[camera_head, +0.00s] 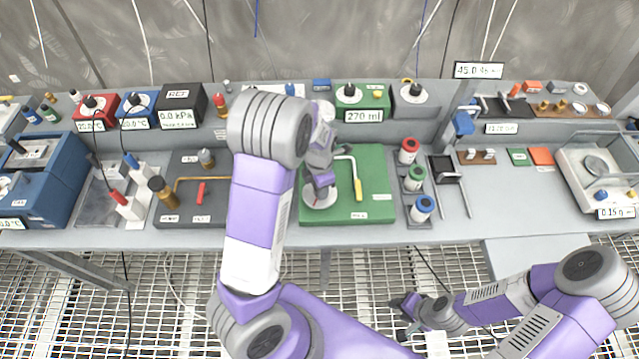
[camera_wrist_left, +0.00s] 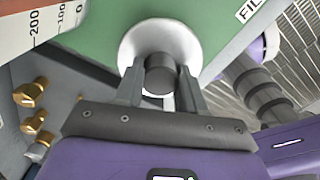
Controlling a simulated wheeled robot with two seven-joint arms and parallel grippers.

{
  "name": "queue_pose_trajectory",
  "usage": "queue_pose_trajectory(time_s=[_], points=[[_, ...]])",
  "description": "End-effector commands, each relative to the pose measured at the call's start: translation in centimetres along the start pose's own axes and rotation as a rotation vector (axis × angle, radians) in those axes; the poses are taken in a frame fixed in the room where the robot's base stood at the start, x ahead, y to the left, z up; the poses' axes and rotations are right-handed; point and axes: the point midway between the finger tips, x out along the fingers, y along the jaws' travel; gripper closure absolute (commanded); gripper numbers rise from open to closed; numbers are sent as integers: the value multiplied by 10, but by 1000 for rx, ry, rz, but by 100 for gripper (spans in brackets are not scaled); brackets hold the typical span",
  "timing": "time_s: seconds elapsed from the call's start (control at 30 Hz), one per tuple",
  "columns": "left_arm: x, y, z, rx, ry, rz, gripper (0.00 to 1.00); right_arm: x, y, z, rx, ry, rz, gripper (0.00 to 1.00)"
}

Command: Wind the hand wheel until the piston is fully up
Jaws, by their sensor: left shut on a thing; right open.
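The hand wheel is a white disc (camera_head: 318,198) at the left front of a green unit (camera_head: 375,205); my gripper hides part of it. In the left wrist view the white disc (camera_wrist_left: 135,43) carries a short dark grey knob (camera_wrist_left: 160,74). My left gripper (camera_head: 322,183) reaches down over the wheel, its fingers (camera_wrist_left: 161,98) closed on either side of the knob. A pale upright part (camera_head: 323,110) behind my left wrist is mostly covered; I cannot make out the piston or its height. My right gripper (camera_head: 405,310) is open and empty, low in front of the bench.
A display reading 270 ml (camera_head: 364,116) stands behind. Red, green and blue-topped spools (camera_head: 415,178) are to the right. A white scale (camera_wrist_left: 35,30) and brass fittings (camera_wrist_left: 32,92) are near my left gripper.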

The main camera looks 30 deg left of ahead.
Motion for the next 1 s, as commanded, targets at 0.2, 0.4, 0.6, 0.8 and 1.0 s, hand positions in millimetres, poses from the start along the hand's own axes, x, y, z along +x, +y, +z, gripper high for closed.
queue_pose_trajectory(time_s=[0.2, 0.4, 0.6, 0.8, 1.0], points=[[-2, 0, 1, 206, -2, 1, 91, -9, -3, 0, 0, 0, 0, 57], [-2, 1, 1, 396, -2, 2, 91, -14, -5, 1, 0, 0, 0, 57], [-2, 1, 1, 586, -3, 2, 91, -17, -6, 1, 0, 0, 0, 57], [-1, 0, 1, 777, -3, 3, 91, -20, -7, 1, 0, 0, 0, 57], [-1, 1, 1, 966, -4, 3, 91, -21, -8, 1, 0, 0, 0, 57]])
